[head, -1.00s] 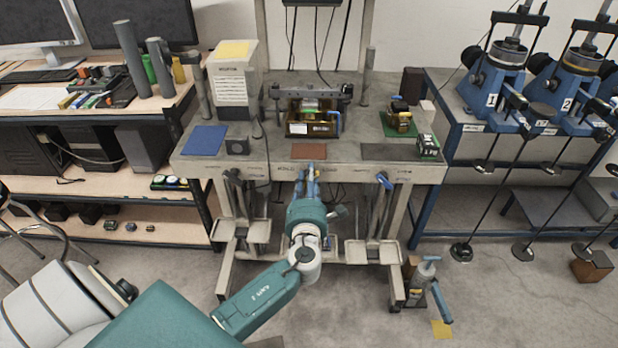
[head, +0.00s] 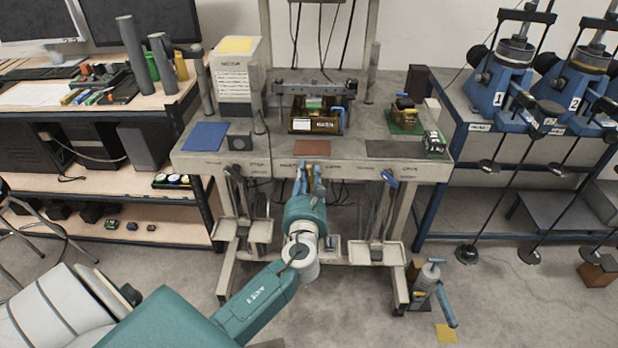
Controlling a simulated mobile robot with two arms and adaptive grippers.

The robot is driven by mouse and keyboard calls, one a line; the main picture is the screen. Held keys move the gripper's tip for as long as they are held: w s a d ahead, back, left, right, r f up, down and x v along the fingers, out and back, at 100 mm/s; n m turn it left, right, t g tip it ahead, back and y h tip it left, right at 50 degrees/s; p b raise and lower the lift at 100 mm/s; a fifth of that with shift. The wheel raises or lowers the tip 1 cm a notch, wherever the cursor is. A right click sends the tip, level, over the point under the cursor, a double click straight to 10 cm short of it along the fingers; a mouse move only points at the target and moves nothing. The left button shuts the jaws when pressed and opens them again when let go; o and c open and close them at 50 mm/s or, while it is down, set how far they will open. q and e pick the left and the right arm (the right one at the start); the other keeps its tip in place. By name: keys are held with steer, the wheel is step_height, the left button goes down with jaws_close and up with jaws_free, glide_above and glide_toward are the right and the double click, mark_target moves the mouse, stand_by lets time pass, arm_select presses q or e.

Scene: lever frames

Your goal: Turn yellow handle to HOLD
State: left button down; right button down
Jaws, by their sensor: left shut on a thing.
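My left arm reaches forward from the lower left to the front of the grey workbench (head: 350,165). My left gripper (head: 309,175) is at the middle of the bench's front edge, with its blue fingers shut on a small yellow piece, the yellow handle (head: 314,172). Most of the handle is hidden by the fingers and the wrist. I cannot read its position or a HOLD mark at this size. Another lever with a blue handle (head: 388,179) hangs at the bench front to the right. My right gripper is not in view.
On the bench are a blue mat (head: 205,136), a brown mat (head: 312,147), a black fixture (head: 317,118) and a green mat (head: 402,126) with small parts. Grey trays (head: 376,254) stick out below.

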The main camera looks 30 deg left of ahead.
arm_select(q)
steer(key=n+b, duration=0.1)
steer(key=n, duration=0.1)
steer(key=n+b, duration=0.1)
steer(key=n, duration=0.2)
steer(key=shift+a+f+n+b, duration=0.1)
steer(key=shift+f+n+b, duration=0.1)
steer(key=shift+n+b, duration=0.5)
steer(key=shift+n, duration=0.3)
steer(key=shift+a+r, duration=0.1)
steer(key=c, duration=1.5)
jaws_free()
steer(key=shift+s, duration=0.1)
steer(key=shift+c, duration=0.2)
steer(key=v, duration=1.2)
steer(key=shift+s, duration=0.1)
